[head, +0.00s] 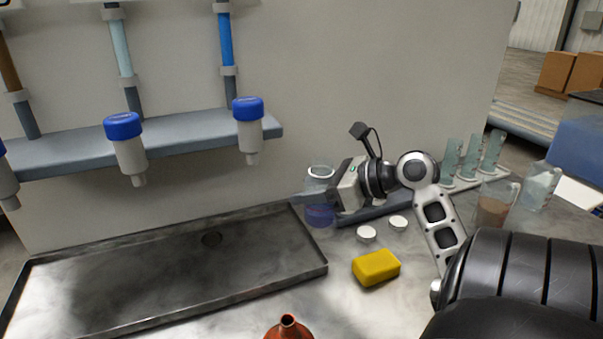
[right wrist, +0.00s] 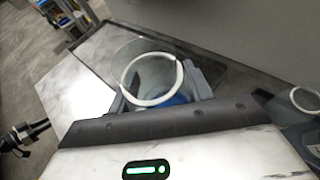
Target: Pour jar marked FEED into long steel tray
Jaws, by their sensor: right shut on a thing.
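The long steel tray (head: 130,292) lies at the left of the counter in the head view. It is shallow and dark, with a round drain-like spot near its back edge. My right gripper (head: 322,195) is shut on a clear jar (head: 320,214) with blue contents, just past the tray's back right corner. The jar (right wrist: 152,75) looks upright and open-topped, with a white rim, in the right wrist view. I cannot tell whether its base touches the counter. No FEED marking is readable. My left gripper is not in view.
A yellow sponge (head: 376,267), two white lids (head: 366,233) and a red bottle neck (head: 288,325) are near the tray's right side. Two jars (head: 494,205) and several glass tubes (head: 470,158) stand right. Blue-capped bottles (head: 124,140) hang from the shelf (head: 190,132) above the tray.

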